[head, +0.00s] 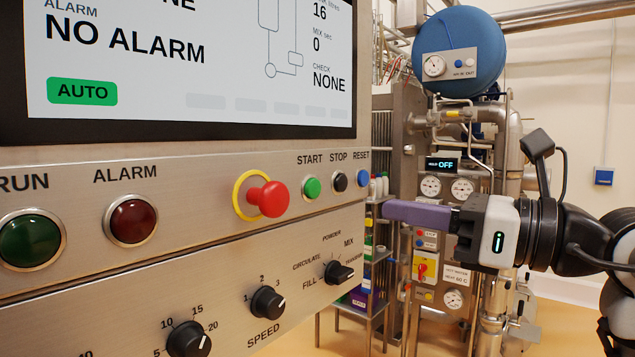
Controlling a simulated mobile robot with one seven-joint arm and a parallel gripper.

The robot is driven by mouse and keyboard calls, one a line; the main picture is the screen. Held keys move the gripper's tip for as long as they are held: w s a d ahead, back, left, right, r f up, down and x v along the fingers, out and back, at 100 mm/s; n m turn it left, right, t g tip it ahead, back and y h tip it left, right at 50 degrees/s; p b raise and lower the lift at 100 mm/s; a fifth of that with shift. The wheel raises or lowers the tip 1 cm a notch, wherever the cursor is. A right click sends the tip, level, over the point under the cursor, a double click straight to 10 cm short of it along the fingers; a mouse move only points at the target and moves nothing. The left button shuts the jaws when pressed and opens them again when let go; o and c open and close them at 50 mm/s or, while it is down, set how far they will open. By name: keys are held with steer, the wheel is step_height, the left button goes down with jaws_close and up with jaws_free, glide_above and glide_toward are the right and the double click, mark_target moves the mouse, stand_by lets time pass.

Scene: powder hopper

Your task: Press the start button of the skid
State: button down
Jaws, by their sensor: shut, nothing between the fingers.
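The green START button (312,188) sits on the steel control panel (200,240), under its label, left of the black STOP button (340,181) and the blue RESET button (362,178). My gripper (386,210) comes in from the right with its purple fingers shut and empty. The fingertips point left toward the panel, to the right of and a little lower than the buttons in the picture. They appear apart from the START button. The screen (190,60) above reads NO ALARM and AUTO.
A red emergency stop (267,198) with a yellow ring sticks out left of START. A mode selector (340,272) and speed knobs (267,302) lie below. Behind stand a shelf with bottles (376,250), a blue tank (459,50) and pipework. Floor shows at lower right.

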steer(key=d, duration=0.1)
steer(key=d+m+t+h, duration=0.1)
steer(key=d, duration=0.1)
steer(key=shift+w+r+t+h, duration=0.3)
steer(key=shift+t+h, duration=0.1)
steer(key=p, duration=0.6)
glide_toward(316, 190)
steer(key=x, duration=0.5)
steer(key=shift+a+r, duration=0.15)
steer(key=shift+r, duration=0.05)
steer(key=shift+w+a+f, duration=0.1)
steer(key=shift+w+a, duration=0.3)
steer(key=shift+a, duration=0.15)
steer(key=shift+w, duration=0.1)
steer(key=shift+a+f, duration=0.1)
